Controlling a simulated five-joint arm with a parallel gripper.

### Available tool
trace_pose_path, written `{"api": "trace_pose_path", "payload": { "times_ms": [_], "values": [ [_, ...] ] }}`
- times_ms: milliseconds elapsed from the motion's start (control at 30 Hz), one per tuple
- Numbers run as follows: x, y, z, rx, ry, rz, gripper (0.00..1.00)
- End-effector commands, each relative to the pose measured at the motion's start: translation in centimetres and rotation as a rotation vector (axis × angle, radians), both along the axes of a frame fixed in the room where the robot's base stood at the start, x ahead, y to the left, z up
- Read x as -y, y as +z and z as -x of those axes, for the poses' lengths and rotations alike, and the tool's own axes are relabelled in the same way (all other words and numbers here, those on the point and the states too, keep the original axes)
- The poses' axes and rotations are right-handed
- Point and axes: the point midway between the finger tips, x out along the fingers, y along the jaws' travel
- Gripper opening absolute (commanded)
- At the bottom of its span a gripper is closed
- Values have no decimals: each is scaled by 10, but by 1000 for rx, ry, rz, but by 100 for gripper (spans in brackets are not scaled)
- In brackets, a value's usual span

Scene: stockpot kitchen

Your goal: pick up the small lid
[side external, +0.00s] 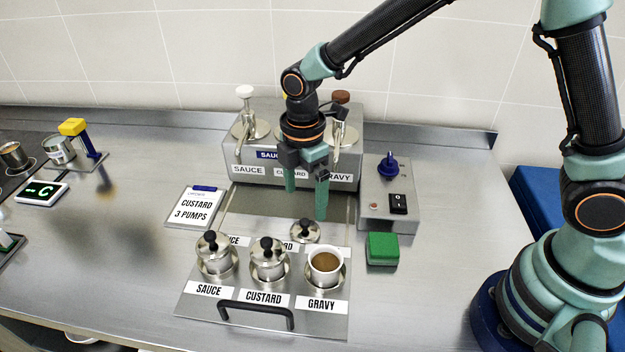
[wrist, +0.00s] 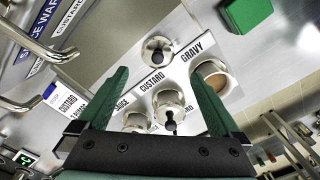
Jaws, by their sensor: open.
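The small lid (side external: 305,231), a steel disc with a black knob, lies on the steel tray (side external: 190,307) behind the pots. It also shows in the wrist view (wrist: 158,49), beyond the fingertips. My gripper (side external: 306,205) is open and empty above and behind the lid, with its green fingers pointing down. In the wrist view my gripper (wrist: 159,72) has the lid centred between its fingers. The gravy pot (side external: 325,280) has no lid and holds brown liquid. The sauce pot (side external: 213,264) and custard pot (side external: 268,269) wear lids with black knobs.
A dispenser box (side external: 235,169) with pumps stands behind my gripper. A switch box (side external: 384,204) and a green block (side external: 382,249) are at the right. A card (side external: 195,206) reads custard, 3 pumps. A black handle (side external: 256,314) is at the tray's front.

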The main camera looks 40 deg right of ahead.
Motion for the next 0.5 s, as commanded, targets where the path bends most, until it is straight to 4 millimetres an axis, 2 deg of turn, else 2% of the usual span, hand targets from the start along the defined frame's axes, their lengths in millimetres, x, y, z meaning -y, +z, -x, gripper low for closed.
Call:
{"api": "trace_pose_path", "payload": {
  "times_ms": [100, 367, 500],
  "values": [
    [1, -18, 1, -3, -2, 1, 100],
    [1, -37, 0, -2, -3, 1, 100],
    [2, -57, -3, -3, -3, 1, 100]
  ]
}}
